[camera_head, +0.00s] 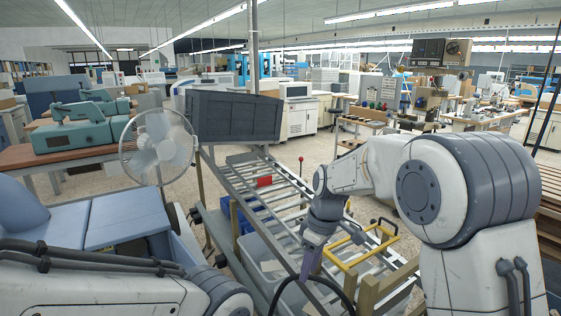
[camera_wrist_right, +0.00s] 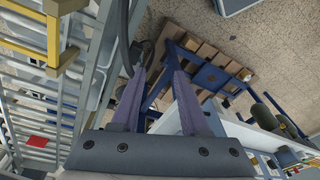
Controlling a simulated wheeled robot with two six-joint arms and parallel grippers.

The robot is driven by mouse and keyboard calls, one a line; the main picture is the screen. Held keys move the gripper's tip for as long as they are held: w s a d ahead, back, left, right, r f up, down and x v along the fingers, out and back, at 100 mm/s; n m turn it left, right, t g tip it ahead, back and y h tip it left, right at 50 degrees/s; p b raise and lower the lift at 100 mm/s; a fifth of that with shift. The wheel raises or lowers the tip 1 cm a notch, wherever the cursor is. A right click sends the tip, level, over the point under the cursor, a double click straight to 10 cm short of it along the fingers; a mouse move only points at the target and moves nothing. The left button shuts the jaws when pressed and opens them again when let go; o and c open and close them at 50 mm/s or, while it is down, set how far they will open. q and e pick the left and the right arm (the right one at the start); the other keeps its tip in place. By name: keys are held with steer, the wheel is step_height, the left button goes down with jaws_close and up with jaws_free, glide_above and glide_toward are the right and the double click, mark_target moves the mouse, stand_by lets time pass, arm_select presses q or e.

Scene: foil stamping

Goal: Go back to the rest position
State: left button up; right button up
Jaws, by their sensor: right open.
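My right arm reaches in from the right in the head view. Its gripper (camera_head: 310,262) points down beside the roller conveyor (camera_head: 262,200), with its purple fingers partly seen. In the right wrist view the two purple fingers of this gripper (camera_wrist_right: 158,74) stand apart, with nothing between them. My left arm fills the lower left of the head view; its gripper is not visible.
A yellow frame (camera_head: 352,262) sits near the right gripper. A dark grey crate (camera_head: 233,116) stands at the conveyor's far end. A fan (camera_head: 157,146) stands at left. A red block (camera_head: 264,182) lies on the conveyor. Open floor (camera_head: 315,152) shows beyond.

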steer(key=s+d+f+m+t+h, duration=0.1)
steer(key=s+d+f+m, duration=0.2)
steer(key=s+d+m, duration=0.4)
steer(key=s+d+f+m+t+h, duration=0.1)
steer(key=s+d+f+m, duration=0.25)
steer(key=s, duration=0.55)
steer(key=s+a+r+n+g, duration=0.1)
steer(key=s+a+r+n, duration=0.2)
steer(key=s+a, duration=0.3)
steer(key=s+a+r+n+g+y, duration=0.1)
steer(key=s+a+r+n, duration=0.2)
steer(key=s+a, duration=0.3)
steer(key=shift+s+a+r+n+g, duration=0.15)
steer(key=shift+s+r+n+g, duration=0.25)
steer(key=shift+s, duration=0.4)
